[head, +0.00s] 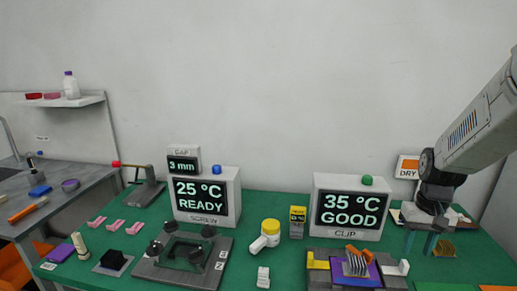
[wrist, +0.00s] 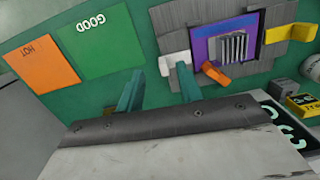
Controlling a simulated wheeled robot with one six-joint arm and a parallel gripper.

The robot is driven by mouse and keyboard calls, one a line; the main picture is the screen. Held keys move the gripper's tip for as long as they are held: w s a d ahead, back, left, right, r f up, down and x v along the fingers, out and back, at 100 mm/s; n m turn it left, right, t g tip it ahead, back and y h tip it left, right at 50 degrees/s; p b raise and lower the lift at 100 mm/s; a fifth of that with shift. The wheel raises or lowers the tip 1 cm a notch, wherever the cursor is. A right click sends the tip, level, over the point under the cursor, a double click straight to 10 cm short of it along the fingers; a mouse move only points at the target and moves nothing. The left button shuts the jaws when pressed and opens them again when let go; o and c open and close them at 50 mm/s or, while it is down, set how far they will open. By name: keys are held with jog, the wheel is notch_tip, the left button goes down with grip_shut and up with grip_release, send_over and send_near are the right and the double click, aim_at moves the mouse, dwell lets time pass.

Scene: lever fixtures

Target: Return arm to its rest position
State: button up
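My gripper (head: 420,242) hangs from my arm at the right of the head view, over the right part of the green bench. Its two teal fingers are apart, and the wrist view (wrist: 160,76) shows only bare green surface between them. It is open and empty. The clip fixture (head: 318,268), with a purple plate, grey fins, an orange lever and yellow and white blocks, stands left of the gripper. In the wrist view, the fixture (wrist: 168,20) lies just beyond the fingertips. I cannot tell the exact height of the fingers above the bench.
The CLIP display (head: 349,208) reads 35 °C GOOD; the SCREW display (head: 204,200) reads 25 °C READY. The GOOD mat (wrist: 100,40) and HOT mat (wrist: 42,65) are clear.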

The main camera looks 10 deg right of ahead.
jog(key=s+a+r+n+t, duration=0.1)
jog(key=s+a+r+n, duration=0.1)
jog(key=s+a+r, duration=0.4)
jog(key=s+a+r+n+t, duration=0.1)
jog(key=s+a+r, duration=0.6)
jog(key=s+a, duration=0.3)
jog(key=shift+s+a+r+n, duration=0.2)
jog(key=shift+a+n, duration=0.2)
jog(key=shift+a, duration=0.8)
